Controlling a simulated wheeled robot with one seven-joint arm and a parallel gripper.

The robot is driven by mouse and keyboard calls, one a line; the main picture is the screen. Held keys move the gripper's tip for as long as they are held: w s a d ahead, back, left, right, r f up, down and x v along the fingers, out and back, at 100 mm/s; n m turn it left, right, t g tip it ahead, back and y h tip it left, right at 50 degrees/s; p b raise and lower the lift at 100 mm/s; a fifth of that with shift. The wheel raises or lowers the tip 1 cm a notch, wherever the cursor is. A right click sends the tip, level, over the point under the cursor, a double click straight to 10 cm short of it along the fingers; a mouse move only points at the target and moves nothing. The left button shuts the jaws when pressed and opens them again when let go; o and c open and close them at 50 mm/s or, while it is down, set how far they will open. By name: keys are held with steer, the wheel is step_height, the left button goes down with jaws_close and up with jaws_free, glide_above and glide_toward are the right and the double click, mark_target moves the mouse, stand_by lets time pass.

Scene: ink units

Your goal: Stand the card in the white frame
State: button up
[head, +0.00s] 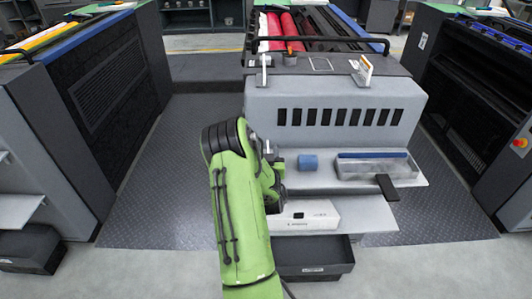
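A thin white outline, the white frame (320,64), is marked on the dark top of the grey machine. A small upright white piece with an orange edge, which looks like the card (366,70), stands to the right of the frame, near the top's front edge. It is apart from the outline. My gripper (269,155) is low in front of the machine, left of a blue roll, well below the card and frame. The green arm partly hides it, and its fingers are too small to read.
A dark handle (387,187) juts from the shelf edge. A black rail (320,43) crosses behind the frame. Another upright white piece (265,70) stands at left. Floor lies clear both sides.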

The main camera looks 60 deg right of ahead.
mark_target(268, 150)
steer(key=shift+a, duration=0.15)
jaws_close()
steer(key=shift+r, duration=0.1)
step_height(268, 150, up, 10)
steer(key=p, duration=0.6)
